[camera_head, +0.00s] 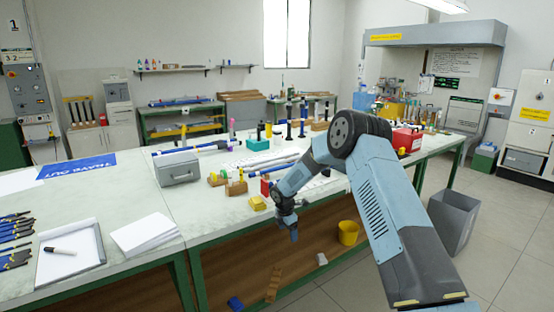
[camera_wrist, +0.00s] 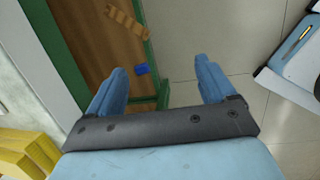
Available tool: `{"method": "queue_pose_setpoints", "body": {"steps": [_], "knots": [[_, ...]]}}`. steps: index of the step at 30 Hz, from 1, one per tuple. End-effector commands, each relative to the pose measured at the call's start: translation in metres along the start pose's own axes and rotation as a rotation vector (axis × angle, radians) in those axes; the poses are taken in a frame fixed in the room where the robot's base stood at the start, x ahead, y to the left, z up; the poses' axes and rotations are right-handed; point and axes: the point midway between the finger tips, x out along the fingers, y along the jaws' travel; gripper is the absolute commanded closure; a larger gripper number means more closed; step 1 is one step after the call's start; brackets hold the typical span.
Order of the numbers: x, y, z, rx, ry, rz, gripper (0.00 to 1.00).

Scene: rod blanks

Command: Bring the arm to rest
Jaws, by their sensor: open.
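My arm reaches forward from the lower right in the head view, bent at a dark elbow joint. My gripper (camera_head: 291,229) hangs at the front edge of the workbench (camera_head: 205,223), pointing down. In the wrist view my gripper (camera_wrist: 166,80) shows its two blue fingers spread wide apart with nothing between them. Below it are the bench's green frame and the pale tiled floor.
Near the gripper, a yellow block (camera_head: 257,203) lies on the bench edge. Below are a yellow bucket (camera_head: 348,233), a brown piece (camera_head: 273,285) and a blue piece (camera_head: 235,303). A grey bin (camera_head: 455,220) stands right. A grey box (camera_head: 178,169) sits on the bench.

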Motion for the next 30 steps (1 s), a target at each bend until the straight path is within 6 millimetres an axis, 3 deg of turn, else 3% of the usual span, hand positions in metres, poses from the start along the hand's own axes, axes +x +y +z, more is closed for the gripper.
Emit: {"method": "queue_pose_setpoints", "body": {"steps": [1,3,14,21,30], "knots": [[-0.022,-0.003,0.007,0.034,-0.01,0.007,0.16],[-0.047,-0.008,0.015,0.09,-0.02,0.012,0.16],[-0.171,-0.052,0.049,0.387,-0.063,0.045,0.16],[-0.246,-0.094,0.063,0.594,-0.08,0.073,0.16],[-0.328,-0.158,0.069,0.86,-0.083,0.115,0.16]]}}
